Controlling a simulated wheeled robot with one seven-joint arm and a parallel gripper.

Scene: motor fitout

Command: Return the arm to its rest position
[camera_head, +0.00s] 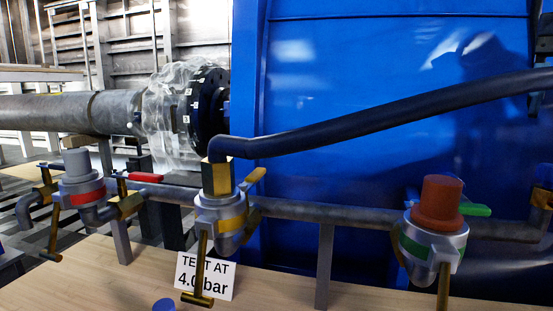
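My gripper does not show in this view, and no part of my arm can be made out for certain. A dark shape (541,103) is cut off by the right edge, and I cannot tell what it is. A dark shadow falls on the blue panel (350,105) at its upper right.
A pipe with several valves crosses above a wooden bench (110,285): red-banded (82,192), yellow-banded (222,218), green-banded with a red cap (437,205). A black hose (370,121) runs from the middle valve to the right. A "TEST AT" sign (214,276) stands below.

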